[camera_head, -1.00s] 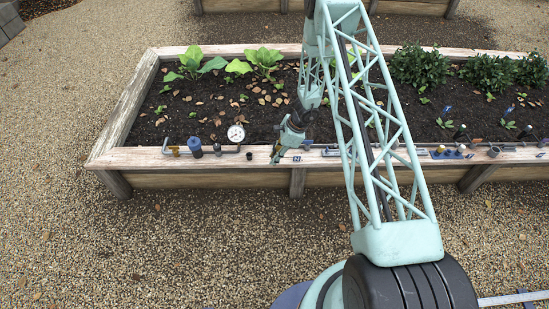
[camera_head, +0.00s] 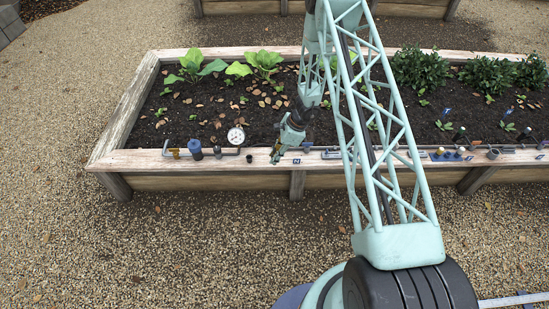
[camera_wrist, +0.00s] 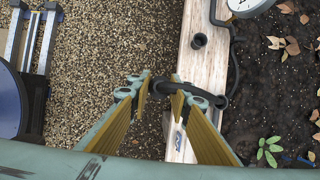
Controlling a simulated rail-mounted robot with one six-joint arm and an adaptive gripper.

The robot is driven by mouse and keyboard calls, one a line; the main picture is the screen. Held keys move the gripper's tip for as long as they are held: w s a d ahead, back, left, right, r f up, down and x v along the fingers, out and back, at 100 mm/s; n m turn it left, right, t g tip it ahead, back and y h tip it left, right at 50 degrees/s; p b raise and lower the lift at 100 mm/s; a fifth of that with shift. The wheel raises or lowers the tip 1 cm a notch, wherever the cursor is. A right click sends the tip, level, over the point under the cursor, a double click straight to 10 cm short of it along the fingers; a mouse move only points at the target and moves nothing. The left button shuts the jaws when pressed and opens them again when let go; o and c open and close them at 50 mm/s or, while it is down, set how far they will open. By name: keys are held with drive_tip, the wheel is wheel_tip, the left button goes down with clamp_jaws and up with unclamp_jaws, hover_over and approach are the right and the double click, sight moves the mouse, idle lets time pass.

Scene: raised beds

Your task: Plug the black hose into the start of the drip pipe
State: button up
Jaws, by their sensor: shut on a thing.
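My gripper (camera_wrist: 165,90) is shut on the black hose (camera_wrist: 214,101), whose dark loop shows between and beside its fingertips in the wrist view. The fingers hang over the front timber edge of the bed. In the head view my gripper (camera_head: 276,158) is at that edge, where the hose is too small to make out. A dark pipe (camera_wrist: 213,12) with a bend lies above the fingers in the wrist view, beside the gauge. I cannot tell for sure which opening is the start of the drip pipe. The hose's free end is not clear.
A short black upright socket (camera_wrist: 198,41) stands on the timber rim (camera_wrist: 203,65). A white round gauge (camera_head: 236,135) and a blue-capped fitting (camera_head: 195,148) stand to the left in the head view. Leafy plants (camera_head: 265,62) grow in the bed. Gravel (camera_head: 170,240) lies in front.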

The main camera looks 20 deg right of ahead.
drive_tip(key=shift+r, duration=0.4)
idle(0.3)
drive_tip(key=w+d+r+m+t, duration=0.1)
drive_tip(key=w+d+m, duration=0.2)
drive_tip(key=w, duration=0.3)
drive_tip(key=w+d+r+m+t+h+b, duration=0.1)
drive_tip(key=w+d+r+m, duration=0.1)
drive_tip(key=w, duration=0.5)
drive_tip(key=shift+w+d+r+m, duration=0.3)
drive_tip(key=shift+d+m, duration=0.2)
drive_tip(key=shift+d, duration=0.1)
drive_tip(key=shift+f+b, duration=0.15)
drive_tip(key=shift+b, duration=0.15)
drive_tip(key=shift+f+b, duration=1.55)
drive_tip(key=shift+f, duration=1.15)
drive_tip(key=shift+b, duration=0.35)
drive_tip(key=shift+f+b, duration=1.35)
drive_tip(key=shift+f, duration=0.35)
